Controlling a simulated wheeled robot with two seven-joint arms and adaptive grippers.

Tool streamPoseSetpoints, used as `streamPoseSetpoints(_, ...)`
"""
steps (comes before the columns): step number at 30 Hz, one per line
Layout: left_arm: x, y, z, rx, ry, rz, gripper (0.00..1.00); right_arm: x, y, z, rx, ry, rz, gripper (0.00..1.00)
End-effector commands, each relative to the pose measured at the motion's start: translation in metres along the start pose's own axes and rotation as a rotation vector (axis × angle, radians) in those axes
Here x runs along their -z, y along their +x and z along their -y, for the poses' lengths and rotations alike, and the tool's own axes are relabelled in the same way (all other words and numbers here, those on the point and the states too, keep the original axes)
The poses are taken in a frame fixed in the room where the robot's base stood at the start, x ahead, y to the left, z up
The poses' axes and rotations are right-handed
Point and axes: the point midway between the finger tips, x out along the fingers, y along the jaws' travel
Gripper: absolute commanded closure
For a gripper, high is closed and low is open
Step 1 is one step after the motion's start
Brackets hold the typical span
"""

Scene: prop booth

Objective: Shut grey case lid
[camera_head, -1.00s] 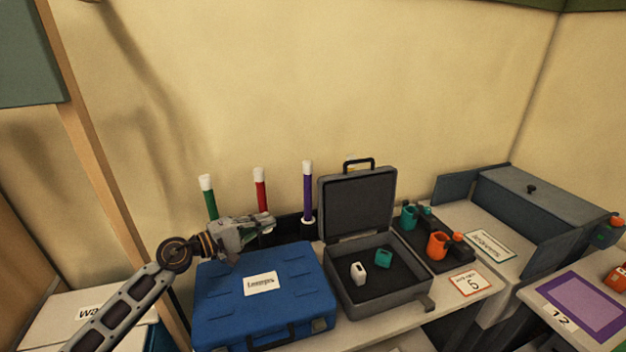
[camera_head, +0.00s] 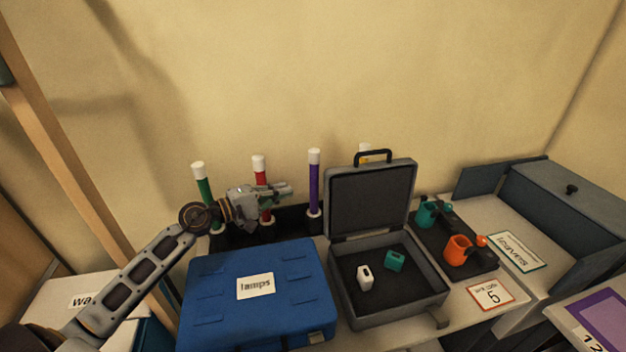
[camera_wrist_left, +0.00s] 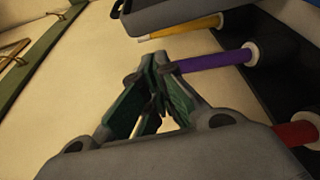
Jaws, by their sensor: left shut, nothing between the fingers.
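The grey case (camera_head: 392,303) stands open on the table, its lid (camera_head: 370,200) upright at the back with a black handle on top. A white item (camera_head: 364,278) and a teal item (camera_head: 395,260) lie inside it. My left gripper (camera_head: 288,188) is shut and empty, left of the raised lid and above the back of the blue case. In the left wrist view the closed fingers (camera_wrist_left: 160,95) show, with part of the grey lid (camera_wrist_left: 175,15) at the top edge. My right gripper is not in view.
A closed blue case (camera_head: 215,295) labelled lamps is left of the grey case. Green, red and purple tubes (camera_head: 314,182) stand in a dark rack behind. A dark tray (camera_head: 470,268) with teal and orange cups is to the right, beside a grey box (camera_head: 570,215).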

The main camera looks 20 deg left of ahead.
Motion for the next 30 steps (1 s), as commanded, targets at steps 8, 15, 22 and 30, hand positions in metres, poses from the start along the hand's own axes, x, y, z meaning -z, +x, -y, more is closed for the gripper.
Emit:
streamPoseSetpoints(8,0.0,0.002,0.0,0.0,0.0,0.0,1.0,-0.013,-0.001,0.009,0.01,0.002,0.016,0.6)
streamPoseSetpoints(15,0.001,0.01,-0.001,-0.001,0.0,-0.001,1.0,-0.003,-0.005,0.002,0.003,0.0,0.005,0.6)
streamPoseSetpoints(22,0.0,0.025,-0.002,-0.001,-0.001,0.0,1.0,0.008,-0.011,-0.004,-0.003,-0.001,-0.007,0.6)
streamPoseSetpoints(30,0.001,0.043,-0.002,-0.002,-0.001,-0.001,1.0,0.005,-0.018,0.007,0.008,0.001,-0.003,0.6)
